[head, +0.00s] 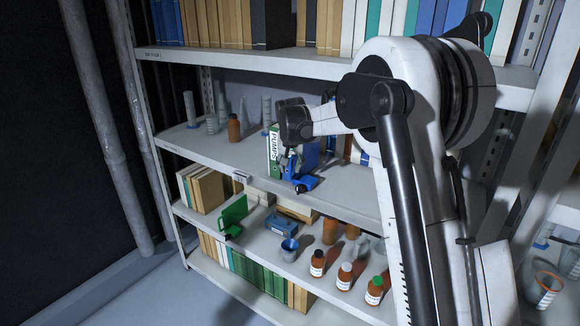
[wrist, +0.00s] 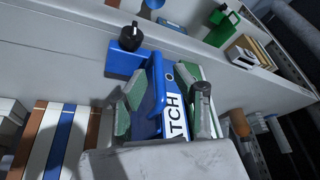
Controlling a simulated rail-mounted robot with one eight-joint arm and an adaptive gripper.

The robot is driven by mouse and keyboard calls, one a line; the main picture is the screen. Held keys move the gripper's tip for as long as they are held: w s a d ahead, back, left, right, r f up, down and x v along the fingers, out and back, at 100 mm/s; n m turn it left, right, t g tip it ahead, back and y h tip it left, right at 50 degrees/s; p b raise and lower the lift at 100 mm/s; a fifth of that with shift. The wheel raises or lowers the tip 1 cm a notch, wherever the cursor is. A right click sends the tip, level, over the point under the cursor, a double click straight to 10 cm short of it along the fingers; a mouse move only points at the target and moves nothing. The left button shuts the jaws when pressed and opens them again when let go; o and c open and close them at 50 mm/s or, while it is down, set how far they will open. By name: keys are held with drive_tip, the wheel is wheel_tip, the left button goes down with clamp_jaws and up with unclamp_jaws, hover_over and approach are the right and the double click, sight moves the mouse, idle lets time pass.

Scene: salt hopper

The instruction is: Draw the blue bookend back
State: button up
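The blue bookend (head: 306,184) stands on the middle shelf. Its foot, with a black knob, is at the shelf's front edge; its upright blue part rises behind. In the wrist view the blue bookend (wrist: 125,58) shows its foot and black knob near the shelf edge. My gripper (head: 289,152) reaches down beside it. Contact is not clear. A white binder marked PUMPS (head: 273,150) stands just left of my gripper.
Bottles (head: 234,128) and glassware stand left on the same shelf. The shelf below holds a green bookend (head: 232,214), a blue box (head: 282,224), a blue cup (head: 289,249) and brown bottles (head: 345,274). The upper shelf (head: 300,62) runs close above my wrist.

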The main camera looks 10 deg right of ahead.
clamp_jaws()
idle(0.3)
drive_tip(key=shift+s, duration=0.1)
